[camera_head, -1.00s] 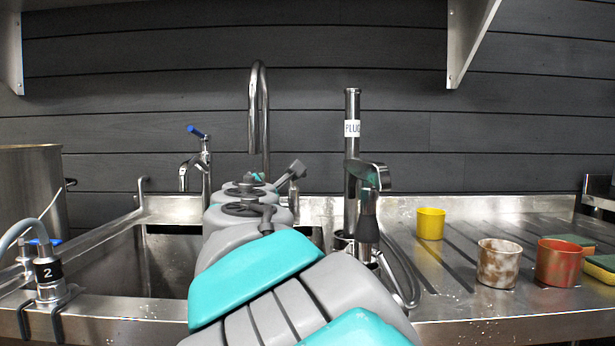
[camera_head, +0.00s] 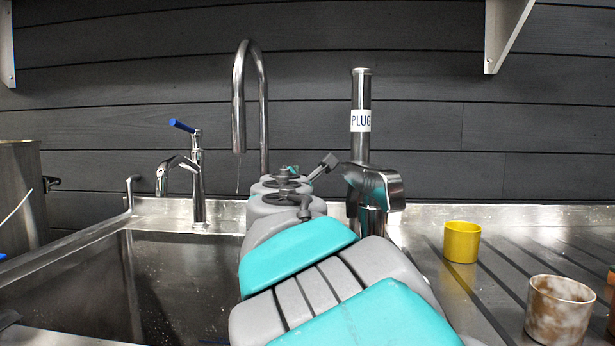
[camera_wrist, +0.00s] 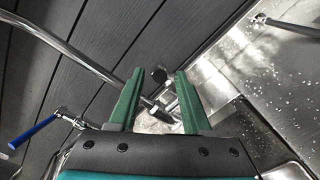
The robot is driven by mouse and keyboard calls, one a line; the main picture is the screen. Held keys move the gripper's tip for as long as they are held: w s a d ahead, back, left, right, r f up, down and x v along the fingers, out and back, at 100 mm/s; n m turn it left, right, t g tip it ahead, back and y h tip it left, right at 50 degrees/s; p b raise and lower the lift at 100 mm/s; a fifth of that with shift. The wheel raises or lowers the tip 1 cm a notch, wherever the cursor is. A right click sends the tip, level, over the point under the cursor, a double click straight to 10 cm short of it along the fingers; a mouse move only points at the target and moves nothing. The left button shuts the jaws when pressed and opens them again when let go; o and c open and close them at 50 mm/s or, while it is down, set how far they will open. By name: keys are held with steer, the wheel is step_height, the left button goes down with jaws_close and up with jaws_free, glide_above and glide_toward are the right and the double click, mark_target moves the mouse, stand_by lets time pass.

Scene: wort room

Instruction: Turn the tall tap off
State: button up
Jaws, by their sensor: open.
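The tall tap (camera_head: 239,100) is a chrome gooseneck rising behind the sink, left of centre in the head view. A faint thin line, perhaps water, hangs below its spout. In the wrist view its long pipe (camera_wrist: 75,52) runs in from the upper left. My gripper (camera_wrist: 159,76) is open, with its two green fingers apart. A short metal lever with a round end (camera_wrist: 159,73) appears between the fingertips; I cannot tell whether they touch it. In the head view my arm hides most of the gripper and the tap's base.
A short blue-handled tap (camera_head: 198,180) stands to the left, beside the sink (camera_head: 180,275). A metal standpipe labelled PLUG (camera_head: 361,90) stands to the right. A yellow cup (camera_head: 462,242) and a mottled cup (camera_head: 558,310) are on the ridged drainboard (camera_head: 500,270).

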steer(key=shift+w+d+r, duration=0.1)
steer(key=shift+w+d, duration=0.05)
steer(key=shift+w, duration=2.65)
jaws_close()
